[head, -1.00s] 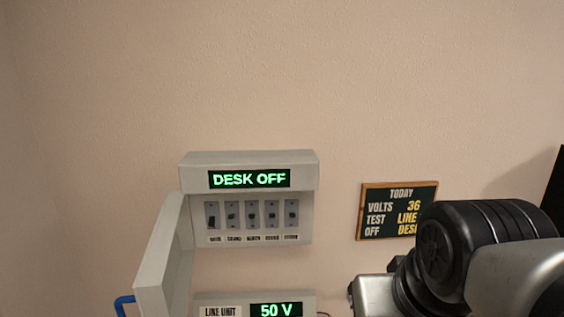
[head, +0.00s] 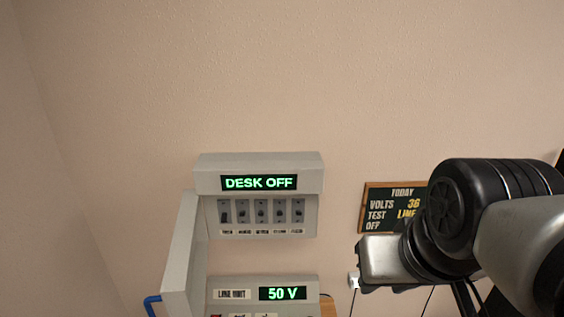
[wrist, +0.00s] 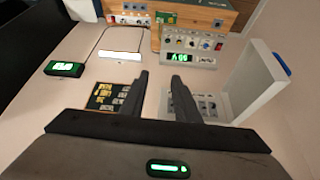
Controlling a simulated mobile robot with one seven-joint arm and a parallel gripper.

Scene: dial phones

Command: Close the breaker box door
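The grey breaker box (head: 312,170) is on the wall, with a green "DESK OFF" display and a row of switches. Its door (head: 182,255) stands wide open at the left side, with a blue handle (head: 152,304) at the lower left picture edge. In the wrist view, which looks upside down, the door (wrist: 246,88) and blue handle (wrist: 282,64) are on the right. My gripper (wrist: 159,76) is open and empty, apart from the door; its fingers partly hide the box. In the head view, my arm is right of the box and the fingertips cannot be made out.
A line unit (head: 235,282) showing "50 V" is below the box. A dark wood-framed sign (head: 375,222) hangs right of the box, partly behind my arm. A small black device with a green display (wrist: 64,69) is at the left in the wrist view. The wall above is clear.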

